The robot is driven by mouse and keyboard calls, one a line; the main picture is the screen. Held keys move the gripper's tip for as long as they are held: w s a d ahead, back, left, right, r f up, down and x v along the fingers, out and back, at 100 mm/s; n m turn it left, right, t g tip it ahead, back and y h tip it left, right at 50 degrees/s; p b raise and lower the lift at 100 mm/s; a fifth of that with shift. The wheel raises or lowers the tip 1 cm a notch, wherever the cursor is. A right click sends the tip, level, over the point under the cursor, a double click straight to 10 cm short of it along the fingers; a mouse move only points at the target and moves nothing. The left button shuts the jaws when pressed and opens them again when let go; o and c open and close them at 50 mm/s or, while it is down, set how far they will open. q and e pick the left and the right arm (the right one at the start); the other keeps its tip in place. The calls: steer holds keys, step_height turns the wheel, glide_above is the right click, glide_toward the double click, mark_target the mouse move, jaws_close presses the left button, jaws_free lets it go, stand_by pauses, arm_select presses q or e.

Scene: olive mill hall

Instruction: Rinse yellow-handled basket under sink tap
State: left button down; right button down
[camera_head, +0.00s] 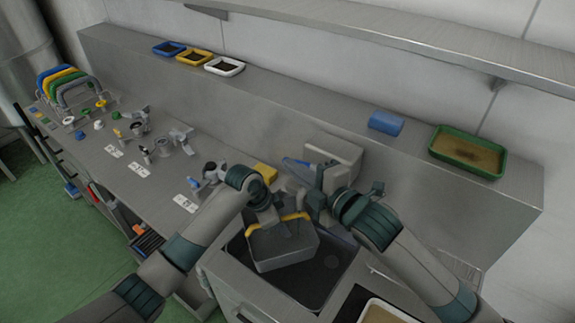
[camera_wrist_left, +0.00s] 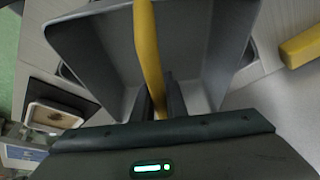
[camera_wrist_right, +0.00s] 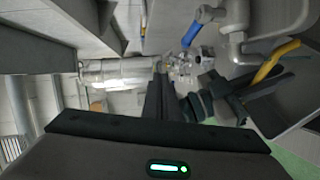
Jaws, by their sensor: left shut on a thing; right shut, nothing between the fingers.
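The grey basket (camera_head: 283,250) hangs by its yellow handle over the sink (camera_head: 325,278). My left gripper (camera_head: 272,217) is shut on the yellow handle (camera_wrist_left: 148,45), and the basket walls (camera_wrist_left: 85,45) spread on both sides of it. My right gripper (camera_head: 316,200) is shut and empty, close to the tap. The tap's blue lever (camera_head: 296,163) shows just beyond it; in the right wrist view the lever (camera_wrist_right: 204,17) sits beside the pale tap pipe (camera_wrist_right: 238,28), apart from the fingers. My right gripper partly hides the tap in the head view. I cannot make out any water.
A yellow block (camera_head: 266,172) lies left of the tap. A pale box (camera_head: 338,155) stands behind the tap. A blue roll (camera_head: 386,123) and a green tray (camera_head: 468,152) sit on the ledge. A tray (camera_head: 385,312) is right of the sink. Fittings crowd the left bench.

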steer(key=s+a+r+n+g, duration=0.4)
steer(key=a+n, duration=0.2)
steer(key=a, duration=0.2)
steer(key=s+a+r+n+g, duration=0.4)
steer(key=a+r+n, duration=0.15)
steer(key=a, duration=0.35)
steer(key=w+d+f+m+h, duration=0.1)
steer(key=w+d+h, duration=0.2)
steer(key=d+h, duration=0.2)
steer(key=w+d+f+m+t+h, duration=0.1)
steer(key=w+d+h, duration=0.3)
steer(key=d+h, duration=0.2)
steer(key=shift+d+f+m+h, duration=0.3)
steer(key=shift+d+f+m, duration=0.05)
steer(key=shift+d, duration=0.7)
steer(key=shift+w+f, duration=0.1)
steer(key=w+r+x, duration=0.1)
steer(key=w+x, duration=0.1)
steer(key=x, duration=1.1)
steer(key=shift+d, duration=0.25)
